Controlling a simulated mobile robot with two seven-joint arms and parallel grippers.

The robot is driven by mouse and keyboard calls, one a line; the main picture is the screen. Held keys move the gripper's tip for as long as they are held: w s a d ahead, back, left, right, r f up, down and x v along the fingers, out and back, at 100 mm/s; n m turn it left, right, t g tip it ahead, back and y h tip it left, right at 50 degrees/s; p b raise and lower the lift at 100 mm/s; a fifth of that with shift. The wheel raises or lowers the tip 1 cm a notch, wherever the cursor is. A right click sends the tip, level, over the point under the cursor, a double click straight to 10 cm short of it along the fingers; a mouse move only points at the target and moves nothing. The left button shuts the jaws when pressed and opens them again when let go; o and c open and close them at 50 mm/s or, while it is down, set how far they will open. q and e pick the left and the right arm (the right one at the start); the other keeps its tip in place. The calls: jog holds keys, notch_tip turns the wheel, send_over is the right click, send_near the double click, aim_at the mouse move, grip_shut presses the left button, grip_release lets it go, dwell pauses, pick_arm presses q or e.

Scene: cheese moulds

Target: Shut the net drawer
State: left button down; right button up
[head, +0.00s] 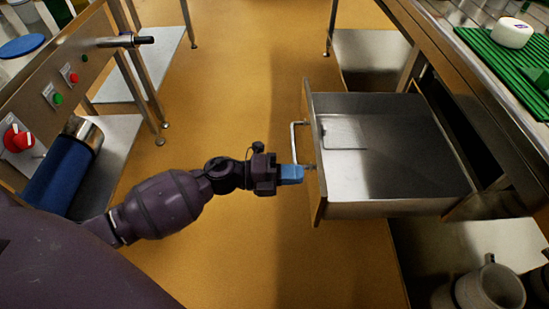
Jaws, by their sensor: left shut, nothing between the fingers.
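The net drawer (390,209) stands pulled out of the steel bench on the right in the head view. Its inside looks empty apart from a flat patch or thin sheet near the front. Its front panel faces left and carries a pale bar handle (294,140). My left gripper (301,174) is shut and empty, with its blue fingertips at the outer face of the front panel, just below the handle. I cannot tell whether the tips touch the panel. My right gripper is not in view.
The bench top (459,75) bears a green ribbed mat (485,58) with a white round mould or cheese (511,33). Grey containers (490,288) stand on the shelf below the drawer. A machine panel with buttons (68,78) stands at left. The yellow floor between is clear.

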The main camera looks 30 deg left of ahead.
aim_at(316, 173)
pick_arm(q)
jog(key=shift+x, duration=1.35)
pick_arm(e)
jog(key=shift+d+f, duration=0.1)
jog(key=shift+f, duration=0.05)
pick_arm(q)
jog(key=shift+d, duration=0.1)
jog(key=shift+w+d+r, duration=0.1)
jog(key=shift+w+d, duration=0.3)
jog(key=shift+d, duration=0.05)
jog(key=x, duration=3.2)
jog(key=shift+b, duration=0.45)
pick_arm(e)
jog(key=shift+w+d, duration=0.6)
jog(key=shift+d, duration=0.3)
pick_arm(q)
jog(key=shift+w+d+r, duration=0.1)
jog(key=shift+w+r, duration=0.1)
